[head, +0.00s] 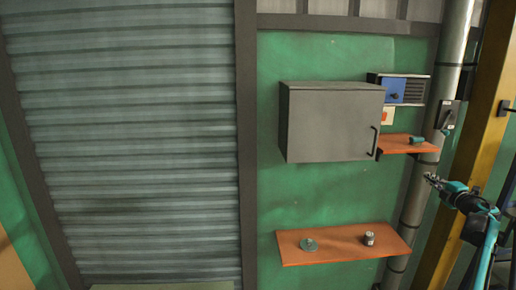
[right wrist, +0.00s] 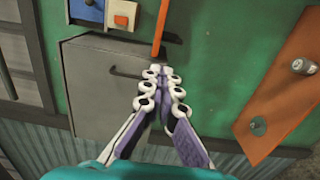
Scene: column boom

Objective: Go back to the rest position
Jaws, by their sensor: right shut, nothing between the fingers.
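My right gripper (head: 432,179) is at the right side of the head view, in front of the pole and away from the wall. In the right wrist view the right gripper (right wrist: 161,78) has its fingers together with nothing between them. The wall cabinet (right wrist: 100,85) lies beyond the fingertips there. My left gripper is not in view.
A grey closed cabinet (head: 330,122) hangs on the green wall. A small orange shelf (head: 398,148) is beside it. A lower orange shelf (head: 345,254) holds a round disc (head: 309,245) and a small metal cylinder (head: 369,238). A pole (head: 412,205) and yellow post (head: 462,160) stand right.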

